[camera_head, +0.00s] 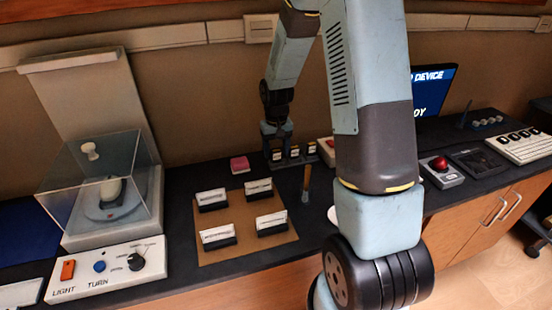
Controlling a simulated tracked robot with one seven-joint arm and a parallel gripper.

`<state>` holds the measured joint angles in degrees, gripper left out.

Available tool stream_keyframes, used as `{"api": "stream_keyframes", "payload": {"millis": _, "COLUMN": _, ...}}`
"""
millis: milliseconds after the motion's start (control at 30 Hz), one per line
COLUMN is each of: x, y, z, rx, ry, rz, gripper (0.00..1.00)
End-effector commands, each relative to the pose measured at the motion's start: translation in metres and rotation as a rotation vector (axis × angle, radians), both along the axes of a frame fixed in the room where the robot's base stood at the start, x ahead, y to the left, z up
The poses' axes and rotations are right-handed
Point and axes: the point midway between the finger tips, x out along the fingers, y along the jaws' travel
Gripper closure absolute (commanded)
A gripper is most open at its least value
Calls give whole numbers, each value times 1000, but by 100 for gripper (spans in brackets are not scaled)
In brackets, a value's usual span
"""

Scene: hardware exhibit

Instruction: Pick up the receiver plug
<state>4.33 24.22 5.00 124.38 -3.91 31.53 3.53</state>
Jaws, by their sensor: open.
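My gripper (277,138) points down at the back of the dark counter and is open. It is at or just above a dark rack (310,157) that holds several small blocks with pale labels (294,151). The gripper overlaps the left end of the rack in the picture, and I cannot tell whether it touches anything there. I cannot make out which small thing is the receiver plug; it may be among these blocks or hidden behind my arm.
A brown board (243,228) with several card holders lies in front. A pink block (239,164) and an upright brown-handled tool (306,184) stand near the rack. A clear case (92,185) is at left. A red-button box (440,170) and a monitor (432,92) are at right.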

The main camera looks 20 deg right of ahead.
Motion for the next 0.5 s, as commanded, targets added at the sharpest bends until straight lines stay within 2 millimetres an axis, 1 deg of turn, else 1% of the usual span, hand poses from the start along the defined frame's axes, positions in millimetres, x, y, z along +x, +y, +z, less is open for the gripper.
{"api": "stream_keyframes", "payload": {"millis": 33, "x": -1, "y": 0, "z": -7, "rx": 0, "ry": 3, "rz": 0, "gripper": 38}}
{"api": "stream_keyframes", "payload": {"millis": 100, "x": 0, "y": 0, "z": -14, "rx": 0, "ry": 2, "rz": -1, "gripper": 38}}
{"api": "stream_keyframes", "payload": {"millis": 200, "x": 0, "y": 0, "z": -20, "rx": 0, "ry": 1, "rz": -1, "gripper": 38}}
{"api": "stream_keyframes", "payload": {"millis": 467, "x": 0, "y": -1, "z": -21, "rx": 0, "ry": 0, "rz": -1, "gripper": 38}}
{"api": "stream_keyframes", "payload": {"millis": 500, "x": 0, "y": -1, "z": -21, "rx": 0, "ry": 0, "rz": -1, "gripper": 42}}
